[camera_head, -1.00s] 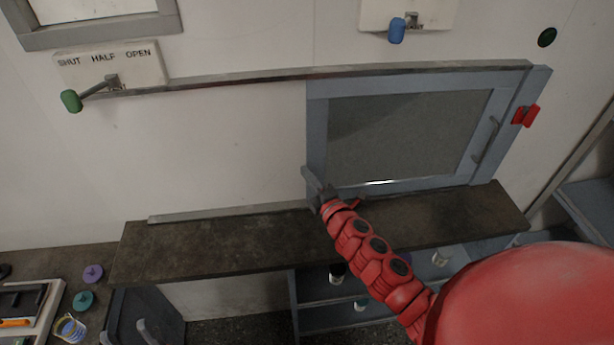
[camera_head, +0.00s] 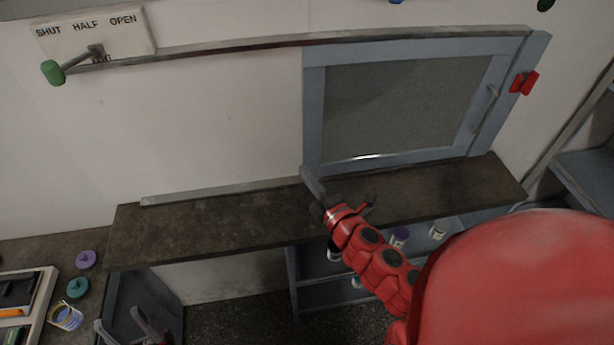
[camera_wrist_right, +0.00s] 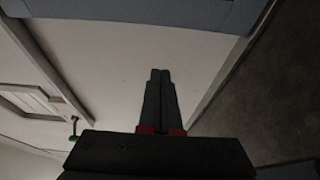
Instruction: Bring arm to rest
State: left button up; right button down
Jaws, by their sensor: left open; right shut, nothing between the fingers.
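My right arm is red and reaches in from the lower right of the head view. Its dark right gripper (camera_head: 309,175) is shut and empty, in front of the lower left corner of the blue-grey framed panel (camera_head: 312,110) and over the dark shelf (camera_head: 235,218). I cannot tell whether it touches the frame. The right wrist view shows its two fingers (camera_wrist_right: 160,75) together with nothing between them. My left gripper (camera_head: 124,325) shows only partly at the bottom left edge of the head view. Its fingers are apart and empty.
A green-knobbed lever (camera_head: 53,72) on a SHUT/HALF/OPEN plate (camera_head: 120,33) is on the wall. A red catch (camera_head: 523,83) is right of the panel. Purple (camera_head: 86,259) and teal (camera_head: 77,288) knobbed pieces and a small bucket (camera_head: 66,316) lie lower left. The dark shelf's left part is clear.

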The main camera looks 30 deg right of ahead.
jog(key=shift+s+d, duration=0.2)
jog(key=shift+s, duration=0.05)
